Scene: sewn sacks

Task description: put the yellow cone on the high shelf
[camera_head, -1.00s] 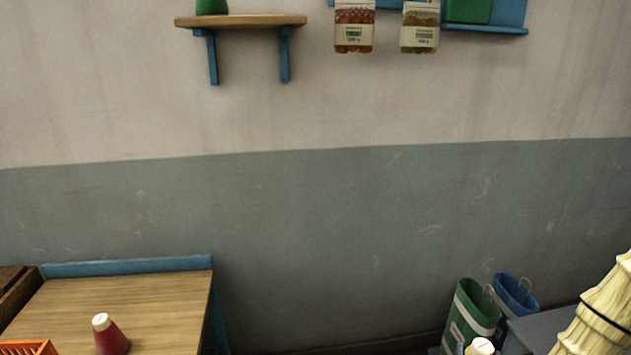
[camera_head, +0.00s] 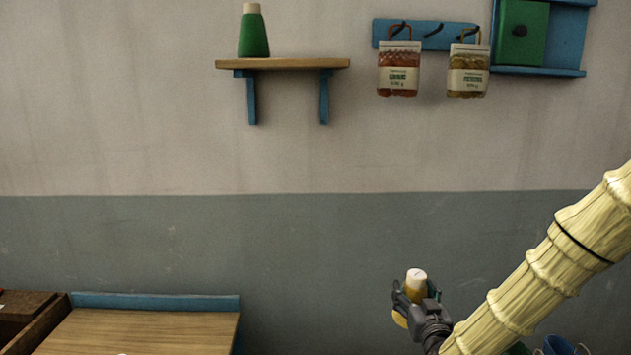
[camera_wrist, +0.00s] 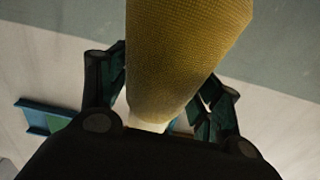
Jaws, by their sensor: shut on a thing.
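My gripper (camera_head: 412,300) is shut on the yellow cone (camera_head: 414,281), low at the right in the head view. The cone's pale top shows above the fingers and some yellow shows below. In the wrist view the yellow cone (camera_wrist: 185,50) fills the middle between the dark fingers (camera_wrist: 165,105). The high shelf (camera_head: 285,64) is a wooden board on blue brackets, up on the wall at the left. It is above and to the left of my gripper. A green cone (camera_head: 253,33) stands upright on its left part; the right part is bare.
A blue hook rail (camera_head: 384,33) with two hanging labelled packets (camera_head: 398,70) is right of the shelf. A blue wall unit with a green door (camera_head: 522,33) is beside it. A wooden table (camera_head: 145,333) is at lower left. The wall between is clear.

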